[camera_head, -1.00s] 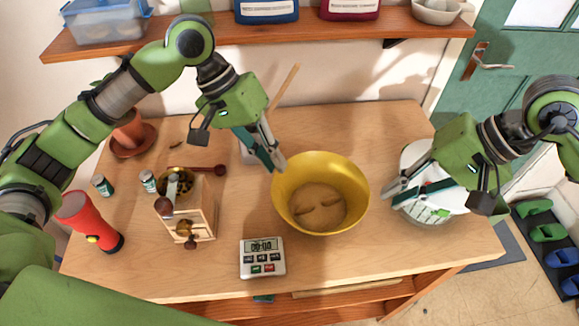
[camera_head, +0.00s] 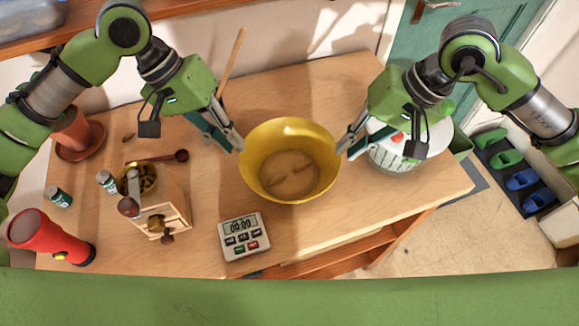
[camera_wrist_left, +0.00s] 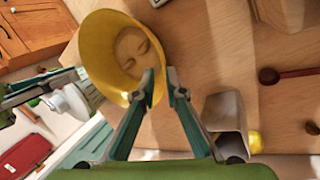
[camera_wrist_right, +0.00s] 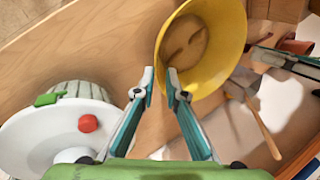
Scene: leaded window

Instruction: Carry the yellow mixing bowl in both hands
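The yellow mixing bowl (camera_head: 262,170) stands upright on the wooden worktop, with a tan mass inside. It also shows in the left wrist view (camera_wrist_left: 98,48) and the right wrist view (camera_wrist_right: 222,38). My left gripper (camera_head: 238,146) is at the bowl's left rim, its fingers (camera_wrist_left: 161,78) apart, one overlapping the bowl and one outside. My right gripper (camera_head: 343,150) is at the right rim, its fingers (camera_wrist_right: 160,76) also apart, one overlapping the bowl. I cannot tell whether any finger touches the rim.
A timer (camera_head: 244,235) and a coffee grinder (camera_head: 162,215) stand left of the bowl, with a red flashlight (camera_head: 42,235) further left. A white salad spinner (camera_head: 400,154) sits close behind my right gripper. The worktop (camera_head: 400,192) is clear at front right.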

